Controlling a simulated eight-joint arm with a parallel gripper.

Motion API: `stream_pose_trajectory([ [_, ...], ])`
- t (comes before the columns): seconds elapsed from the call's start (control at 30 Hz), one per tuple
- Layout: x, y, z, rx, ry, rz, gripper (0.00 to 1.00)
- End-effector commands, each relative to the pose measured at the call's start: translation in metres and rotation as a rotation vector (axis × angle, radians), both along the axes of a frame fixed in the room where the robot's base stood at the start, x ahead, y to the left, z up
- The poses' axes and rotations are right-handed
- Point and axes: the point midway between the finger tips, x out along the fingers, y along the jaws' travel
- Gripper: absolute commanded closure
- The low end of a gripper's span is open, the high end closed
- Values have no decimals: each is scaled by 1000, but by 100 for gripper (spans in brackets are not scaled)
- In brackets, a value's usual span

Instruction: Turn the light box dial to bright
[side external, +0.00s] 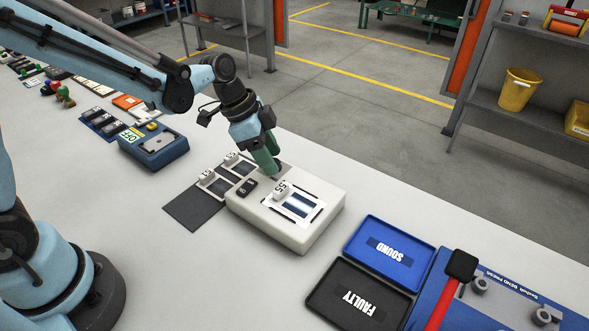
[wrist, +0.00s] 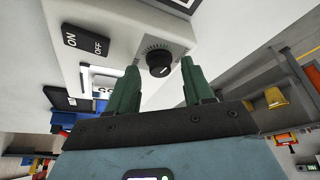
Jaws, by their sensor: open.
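The light box (side external: 262,222) is a pale cream box on the bench. A film with a small numbered block (side external: 282,190) lies on its top. In the wrist view, the light box dial (wrist: 159,62) is a round black knob with a white pointer and a tick scale around it. A black ON/OFF switch (wrist: 86,40) sits left of it. My gripper (wrist: 158,75) is open, with its green fingers either side of the dial in that view. I cannot tell whether they touch it. In the side view, my gripper (side external: 274,175) is at the light box's far edge and hides the dial.
A dark mat (side external: 190,212) with more films lies left of the box. A blue SOUND tray (side external: 372,262) and a black FAULTY tray (side external: 335,302) lie to the right. A blue unit (side external: 158,155) marked OFF stands further left. Bench surface in front is clear.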

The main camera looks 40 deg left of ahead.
Motion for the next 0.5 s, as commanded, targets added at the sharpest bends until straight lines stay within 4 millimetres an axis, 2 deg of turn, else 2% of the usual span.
stream_pose_trajectory([
  [0.27, -6, 8, 22, 0, 0, 1, 49],
  [0.5, -15, 21, 61, 0, 1, 2, 49],
])
